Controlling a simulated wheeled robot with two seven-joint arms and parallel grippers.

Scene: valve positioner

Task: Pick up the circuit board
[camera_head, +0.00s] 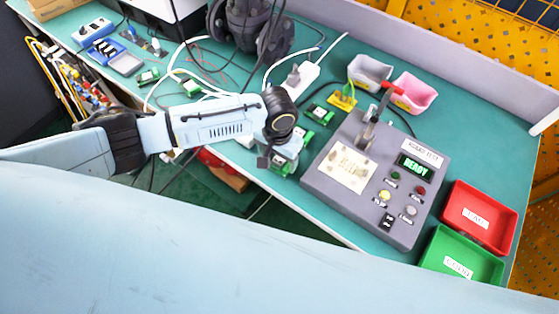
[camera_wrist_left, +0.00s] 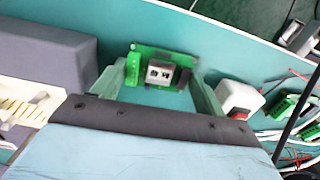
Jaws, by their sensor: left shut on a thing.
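The circuit board (camera_wrist_left: 160,71) is green, with a green terminal block, a pale block and a dark part on it. In the left wrist view it sits between the fingers of my left gripper (camera_wrist_left: 160,87), which is shut on it. In the head view my left gripper (camera_head: 283,160) is at the table's front edge, just left of the grey tester, and partly hides the board (camera_head: 279,168). Whether the board touches the table is hard to tell. My right gripper is not in view.
The grey tester (camera_head: 425,205) with a READY display and red-handled lever stands to the right. Red (camera_head: 502,222) and green (camera_head: 437,240) trays lie beyond it. Grey (camera_head: 370,69) and pink (camera_head: 417,90) bins stand behind. Another green board (camera_head: 320,114) and cables lie close by.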

